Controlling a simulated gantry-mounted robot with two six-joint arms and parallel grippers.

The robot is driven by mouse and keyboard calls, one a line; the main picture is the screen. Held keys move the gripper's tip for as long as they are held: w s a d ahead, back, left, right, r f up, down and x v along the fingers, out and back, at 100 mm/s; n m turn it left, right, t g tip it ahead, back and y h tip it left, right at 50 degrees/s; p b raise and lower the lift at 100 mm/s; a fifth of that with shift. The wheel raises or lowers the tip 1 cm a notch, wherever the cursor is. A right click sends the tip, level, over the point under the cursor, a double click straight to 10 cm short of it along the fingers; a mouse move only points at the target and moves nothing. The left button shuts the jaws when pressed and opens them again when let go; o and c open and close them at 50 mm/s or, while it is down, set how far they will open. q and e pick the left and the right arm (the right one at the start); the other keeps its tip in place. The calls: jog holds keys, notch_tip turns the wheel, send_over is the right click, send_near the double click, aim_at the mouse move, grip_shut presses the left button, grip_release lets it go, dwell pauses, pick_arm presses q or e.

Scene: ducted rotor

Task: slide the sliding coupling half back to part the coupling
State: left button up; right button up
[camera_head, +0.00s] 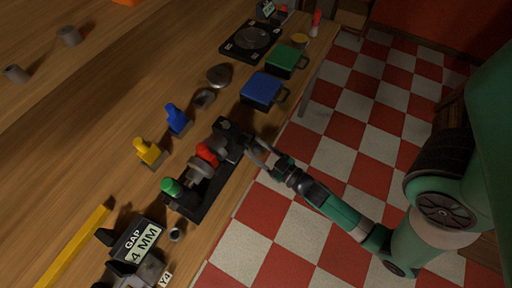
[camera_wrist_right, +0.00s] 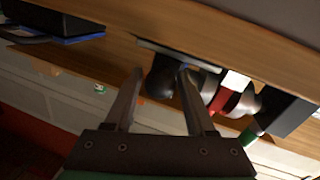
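The coupling assembly sits on a black base (camera_head: 211,200) near the table's front edge. A red part (camera_head: 207,154) lies beside a grey round part (camera_head: 201,167), between a black block (camera_head: 232,137) and a green-capped end (camera_head: 172,187). I cannot tell for sure which part is the sliding coupling half. My right gripper (camera_head: 258,152) is beside the black block, on the aisle side. In the right wrist view its fingers (camera_wrist_right: 162,72) are apart with nothing clamped. A dark rounded part (camera_wrist_right: 161,84) shows between and beyond them; the red part (camera_wrist_right: 222,94) is to their right. My left gripper is not in view.
Blue (camera_head: 261,90) and green (camera_head: 286,59) handled boxes stand up the table from the assembly. Yellow (camera_head: 147,151) and blue (camera_head: 177,119) upright pieces stand behind it. A "GAP 4 MM" sign (camera_head: 138,245) stands below it. The checkered floor aisle is open.

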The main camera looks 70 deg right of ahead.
grip_shut()
dwell(1.1)
